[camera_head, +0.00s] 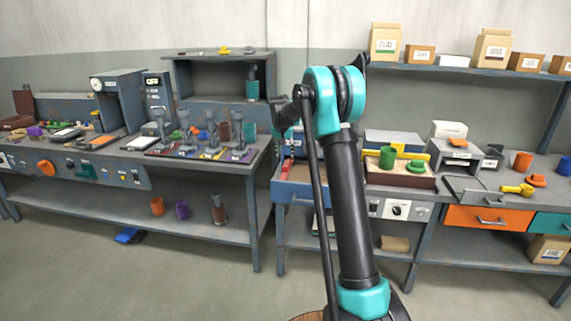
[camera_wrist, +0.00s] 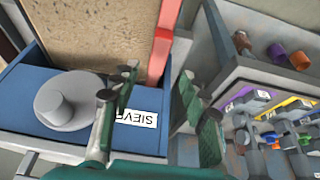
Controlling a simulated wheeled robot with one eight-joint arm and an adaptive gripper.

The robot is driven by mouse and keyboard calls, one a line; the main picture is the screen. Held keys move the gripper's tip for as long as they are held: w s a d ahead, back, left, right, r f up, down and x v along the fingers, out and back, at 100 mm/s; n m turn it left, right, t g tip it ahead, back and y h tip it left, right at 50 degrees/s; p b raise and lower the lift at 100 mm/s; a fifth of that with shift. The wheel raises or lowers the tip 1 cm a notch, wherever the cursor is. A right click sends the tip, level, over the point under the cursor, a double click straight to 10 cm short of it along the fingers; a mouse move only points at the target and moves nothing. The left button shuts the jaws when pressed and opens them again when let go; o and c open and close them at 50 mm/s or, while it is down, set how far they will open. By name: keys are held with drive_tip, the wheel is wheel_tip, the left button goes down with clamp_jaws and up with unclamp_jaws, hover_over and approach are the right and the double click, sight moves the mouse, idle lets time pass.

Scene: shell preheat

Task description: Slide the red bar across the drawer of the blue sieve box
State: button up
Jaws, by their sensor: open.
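The blue sieve box (camera_wrist: 80,138) fills the left of the wrist view. It has a white SIEVE label (camera_wrist: 137,117), upside down, a round grey knob (camera_wrist: 68,100) and a speckled brown surface (camera_wrist: 95,35) behind. The red bar (camera_wrist: 160,55) lies along the box's right edge. In the head view the box's blue front (camera_head: 305,192) and the red bar (camera_head: 286,168) show left of my arm. My gripper (camera_wrist: 158,108) is open and empty, its green fingers on either side of the bar's near end in the picture. Whether they touch anything is unclear.
Right of the box, the wrist view shows a gap and a neighbouring bench (camera_wrist: 250,72) with coloured parts. In the head view, a tray (camera_head: 400,179) with a green cup (camera_head: 387,157) stands right of my arm. An orange drawer (camera_head: 487,218) is further right.

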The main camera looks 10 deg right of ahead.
sight(286, 163)
drive_tip(key=x, duration=0.7)
drive_tip(key=shift+w+d+f, duration=0.1)
drive_tip(key=shift+d+f, duration=0.05)
drive_tip(key=shift+f, duration=0.15)
clamp_jaws()
